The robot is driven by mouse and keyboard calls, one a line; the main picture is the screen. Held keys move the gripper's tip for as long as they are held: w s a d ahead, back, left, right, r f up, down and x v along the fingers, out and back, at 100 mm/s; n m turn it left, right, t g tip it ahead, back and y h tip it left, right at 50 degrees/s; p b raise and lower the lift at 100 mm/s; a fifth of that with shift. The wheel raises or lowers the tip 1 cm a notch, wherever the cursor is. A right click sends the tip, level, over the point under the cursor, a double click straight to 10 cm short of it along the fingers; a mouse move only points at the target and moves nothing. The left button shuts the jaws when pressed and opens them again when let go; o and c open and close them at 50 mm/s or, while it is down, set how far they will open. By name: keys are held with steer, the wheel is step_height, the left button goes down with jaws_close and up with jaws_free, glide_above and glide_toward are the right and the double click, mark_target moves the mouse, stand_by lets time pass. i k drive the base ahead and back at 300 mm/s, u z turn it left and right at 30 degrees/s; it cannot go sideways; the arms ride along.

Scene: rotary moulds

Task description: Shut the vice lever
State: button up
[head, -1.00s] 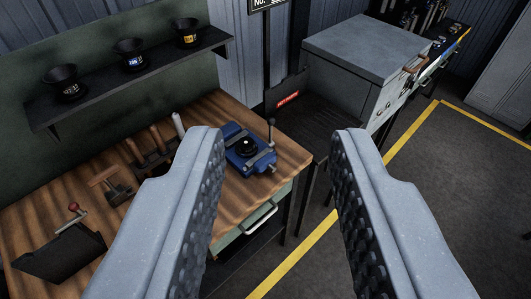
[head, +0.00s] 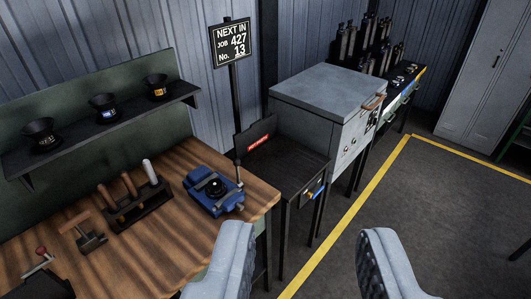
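The blue vice (head: 214,192) sits near the right end of the wooden bench, left of centre in the head view. My gripper (head: 306,248) is open and empty at the bottom of the view. Its two grey fingers are wide apart, nearer the camera than the vice and to its lower right. Neither finger appears to touch the vice or lever.
A tool rack (head: 139,206) stands left of the vice on the bench (head: 120,260). A shelf (head: 105,128) with black cups hangs behind. A sign post (head: 232,85) rises beyond the vice. A dark stand and a grey cabinet (head: 322,95) lie right, with open floor beyond the yellow line.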

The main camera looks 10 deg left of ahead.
mark_target(237, 162)
steer(key=z, duration=0.2)
steer(key=i, duration=1.3)
steer(key=u, duration=0.25)
